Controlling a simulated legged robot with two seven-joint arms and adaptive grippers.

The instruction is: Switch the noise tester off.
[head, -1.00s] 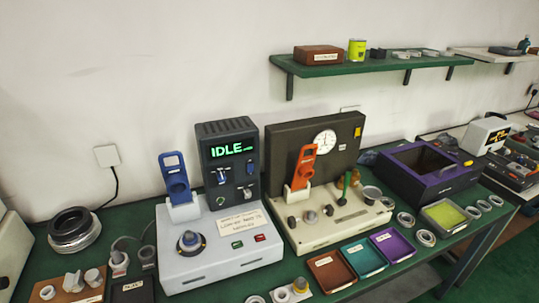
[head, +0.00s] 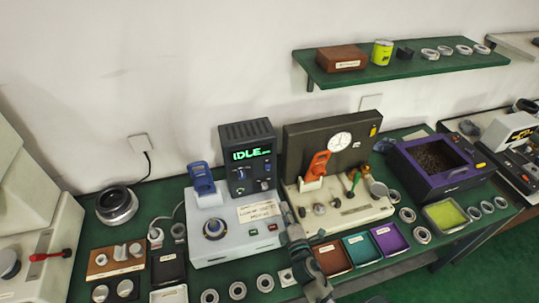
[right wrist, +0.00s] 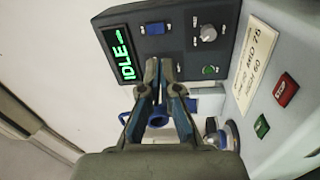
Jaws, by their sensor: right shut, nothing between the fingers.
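The noise tester (head: 222,245) is a light grey console with a dark upright panel. Its screen (head: 251,154) glows green with IDLE; it also shows sideways in the right wrist view (right wrist: 121,54). In the right wrist view the panel carries a blue switch (right wrist: 154,29), a grey knob (right wrist: 207,33) and a green lamp or button (right wrist: 209,71). A red STOP button (right wrist: 286,90) and a green button (right wrist: 261,127) sit on the console. My right gripper (head: 286,210) is shut and empty by the console's right side. Its fingertips (right wrist: 160,66) appear below the blue switch; contact cannot be told. My left gripper is out of view.
A blue handset (head: 202,177) stands on the tester's left. A beige device with an orange handset (head: 318,164) stands close on the right. Small trays (head: 362,249) and metal rings (head: 237,290) lie in front. A green shelf (head: 400,70) hangs above.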

